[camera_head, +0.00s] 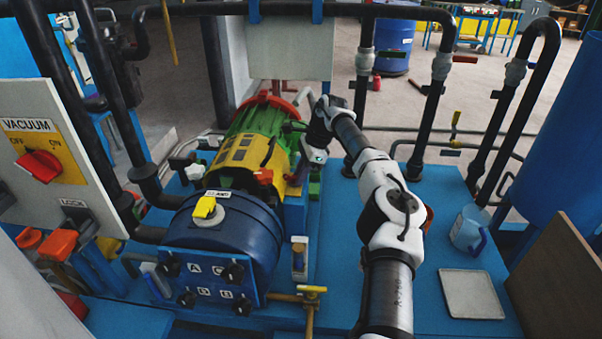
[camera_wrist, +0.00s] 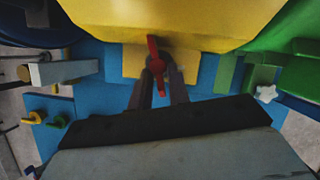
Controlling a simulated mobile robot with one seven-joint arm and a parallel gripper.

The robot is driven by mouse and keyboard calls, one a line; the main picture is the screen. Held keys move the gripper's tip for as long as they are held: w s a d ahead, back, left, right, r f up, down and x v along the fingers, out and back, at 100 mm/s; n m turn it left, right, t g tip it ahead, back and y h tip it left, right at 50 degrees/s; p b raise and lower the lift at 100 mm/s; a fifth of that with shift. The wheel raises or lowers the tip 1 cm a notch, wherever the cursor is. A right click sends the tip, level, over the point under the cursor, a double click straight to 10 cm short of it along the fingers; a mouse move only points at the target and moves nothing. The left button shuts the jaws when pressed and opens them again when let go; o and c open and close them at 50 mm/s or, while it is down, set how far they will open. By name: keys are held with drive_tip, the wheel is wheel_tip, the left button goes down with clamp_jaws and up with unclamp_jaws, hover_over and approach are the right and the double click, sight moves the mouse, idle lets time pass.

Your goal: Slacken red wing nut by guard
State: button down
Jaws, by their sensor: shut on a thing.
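The red wing nut (camera_wrist: 154,50) shows in the wrist view as a narrow upright red piece below the edge of the yellow guard (camera_wrist: 160,14). My gripper (camera_wrist: 161,70) is shut on it, with one dark finger on each side. The fingers partly hide the nut's base. In the head view, my arm reaches to the right side of the yellow and green machine (camera_head: 245,150). My gripper's tips and their grip on the nut are hard to make out there.
A blue drum (camera_head: 222,240) with black knobs stands in front of the yellow guard. Green blocks (camera_wrist: 262,75) and a white star knob (camera_wrist: 266,93) lie right of my gripper in the wrist view. Dark pipes (camera_head: 437,90) rise behind my arm. A tray (camera_head: 471,294) lies at right.

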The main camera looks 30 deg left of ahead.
drive_tip(key=c, duration=1.6)
unclamp_jaws()
drive_tip(key=shift+r, duration=0.15)
drive_tip(key=p+v, duration=0.3)
drive_tip(key=v, duration=1)
drive_tip(key=shift+r, duration=0.35)
